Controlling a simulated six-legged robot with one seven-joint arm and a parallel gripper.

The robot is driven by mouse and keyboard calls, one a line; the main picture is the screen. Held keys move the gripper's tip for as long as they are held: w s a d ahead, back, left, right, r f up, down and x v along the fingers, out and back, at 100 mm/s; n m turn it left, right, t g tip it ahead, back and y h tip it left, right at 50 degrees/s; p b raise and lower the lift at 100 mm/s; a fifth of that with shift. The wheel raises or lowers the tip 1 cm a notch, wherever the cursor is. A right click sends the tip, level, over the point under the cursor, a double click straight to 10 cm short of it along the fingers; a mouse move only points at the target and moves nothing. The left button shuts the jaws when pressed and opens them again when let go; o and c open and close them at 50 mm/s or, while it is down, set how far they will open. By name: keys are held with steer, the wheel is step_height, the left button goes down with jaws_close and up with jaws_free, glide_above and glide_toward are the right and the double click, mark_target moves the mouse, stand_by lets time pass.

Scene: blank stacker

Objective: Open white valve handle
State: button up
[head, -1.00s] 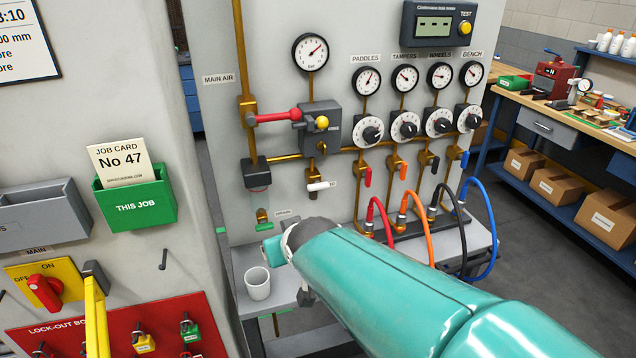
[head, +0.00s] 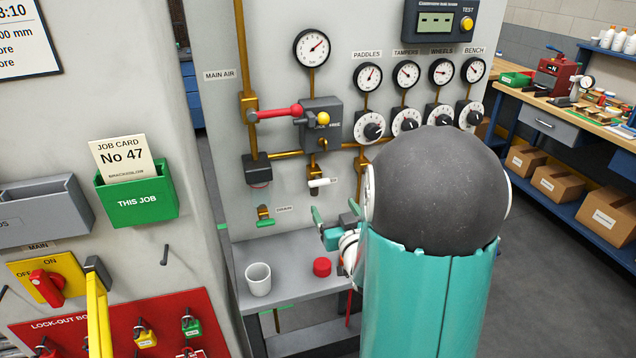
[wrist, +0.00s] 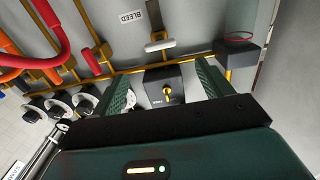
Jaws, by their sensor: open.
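The white valve handle (head: 318,183) sits on a short brass fitting below the grey box on the panel. It also shows in the wrist view (wrist: 158,46), near the BLEED label (wrist: 129,17), between and beyond the finger ends. My gripper (head: 336,212) is open and empty, below and slightly right of the handle in the head view. Its two green fingers (wrist: 163,76) stand wide apart in the wrist view. They do not appear to touch the handle. My arm hides the lower right of the panel.
A red lever (head: 278,112) and a yellow knob (head: 323,118) are above the handle. A drain valve (head: 264,212) is at lower left. A white cup (head: 257,279) and a red cap (head: 321,267) stand on the shelf (head: 293,258). Red and orange hoses (wrist: 47,35) show in the wrist view.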

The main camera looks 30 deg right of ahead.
mark_target(320, 184)
steer(key=x, duration=1.2)
steer(key=shift+w+d, duration=0.1)
steer(key=shift+w, duration=0.3)
steer(key=c, duration=1)
